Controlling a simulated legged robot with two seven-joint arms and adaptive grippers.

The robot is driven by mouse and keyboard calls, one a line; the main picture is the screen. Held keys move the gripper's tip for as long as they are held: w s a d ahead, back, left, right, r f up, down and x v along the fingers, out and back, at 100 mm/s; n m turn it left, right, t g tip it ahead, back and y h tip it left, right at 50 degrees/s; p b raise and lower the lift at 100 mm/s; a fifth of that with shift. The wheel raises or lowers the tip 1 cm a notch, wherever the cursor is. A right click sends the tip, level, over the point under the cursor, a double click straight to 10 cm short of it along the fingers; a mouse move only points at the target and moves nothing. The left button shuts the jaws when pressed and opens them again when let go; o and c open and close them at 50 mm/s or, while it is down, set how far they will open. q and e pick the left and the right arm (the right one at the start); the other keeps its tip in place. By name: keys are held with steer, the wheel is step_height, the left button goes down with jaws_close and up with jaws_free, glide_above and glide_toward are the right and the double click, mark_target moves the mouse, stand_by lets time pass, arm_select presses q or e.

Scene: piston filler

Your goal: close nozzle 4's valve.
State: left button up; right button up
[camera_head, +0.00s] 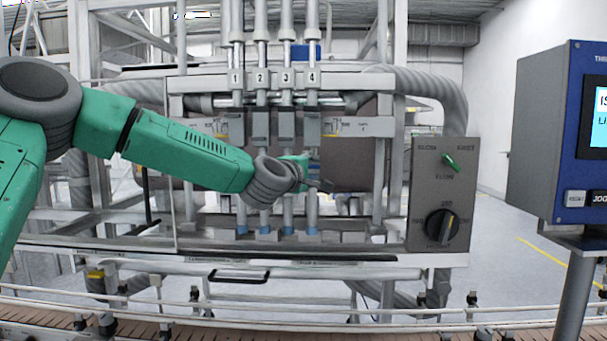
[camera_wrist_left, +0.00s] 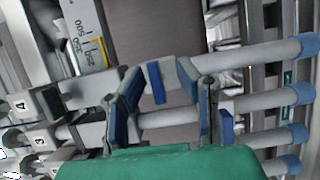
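The filler's nozzles stand in a row under number plates; plate 4 (camera_head: 312,79) is at the right end. Plate 4 also shows at the left of the left wrist view (camera_wrist_left: 22,105). My left gripper (camera_head: 320,184) is in front of the nozzle 4 column, hiding part of it. In the left wrist view its fingers (camera_wrist_left: 160,68) are apart, on either side of a small blue handle (camera_wrist_left: 156,86) on what looks like nozzle 4's line. The handle lies crosswise to the tube. Contact between fingers and handle cannot be told. My right gripper is not in view.
A grey panel with a green switch (camera_head: 450,162) and a black knob (camera_head: 441,226) stands right of the nozzles. A blue-sided screen box (camera_head: 545,130) is far right. A conveyor (camera_head: 250,327) runs along the front. Neighbouring tubes (camera_wrist_left: 262,95) lie close beside the fingers.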

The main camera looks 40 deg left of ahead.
arm_select(q)
steer(key=s+d, duration=0.1)
steer(key=s, duration=0.9)
steer(key=shift+s+d, duration=0.3)
steer(key=shift+s, duration=0.1)
steer(key=s+d+f+m+g+h+b, duration=0.1)
steer(key=s+d+f+m+g+b, duration=0.2)
steer(key=f, duration=1.1)
steer(key=s+d+f+m+g+h+b, duration=0.1)
steer(key=s+d+f+m+g, duration=0.2)
steer(key=f, duration=1.1)
steer(key=s+d+f+m+g+h+b, duration=0.1)
steer(key=s+d+f+m+g, duration=0.25)
steer(key=f, duration=0.95)
steer(key=s+d+f+m+g+b, duration=0.1)
steer(key=s+f+m, duration=0.4)
steer(key=s+f, duration=0.7)
steer(key=s+d+f+m+g+b, duration=0.2)
steer(key=s+f+m+g, duration=0.3)
steer(key=s+f, duration=0.7)
steer(key=s+g+b, duration=0.1)
steer(key=s, duration=0.3)
steer(key=shift+d+f+m+b, duration=0.2)
steer(key=shift+m+b, duration=0.15)
steer(key=shift+b, duration=0.05)
